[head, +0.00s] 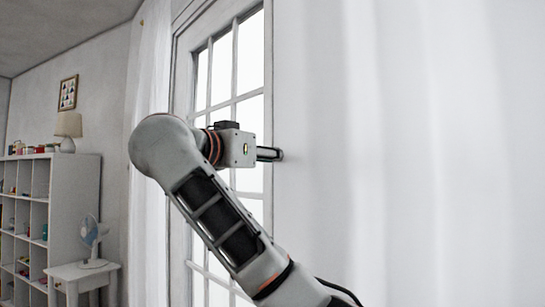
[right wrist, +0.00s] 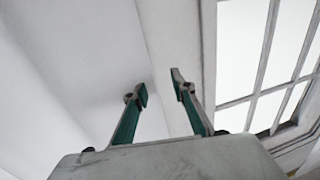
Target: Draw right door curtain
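The right door curtain (head: 410,150) is a white hanging cloth that fills the right half of the head view. Its left edge hangs beside the glazed door (head: 252,55). My right gripper (head: 270,154) is at this edge, its tip overlapping the cloth in the head view. In the right wrist view the two green-sided fingers (right wrist: 160,88) are apart, with a visible gap. The curtain (right wrist: 60,80) is on the left there, and its edge line runs behind the gap. I cannot tell whether cloth lies between the fingers. My left gripper is out of view.
A sheer left curtain (head: 148,90) hangs at the door's far side. A white cubby shelf (head: 72,185) with a lamp (head: 68,128) and a small table (head: 75,272) with a fan (head: 90,235) stand at the left. Door panes (right wrist: 240,45) show at the wrist view's right.

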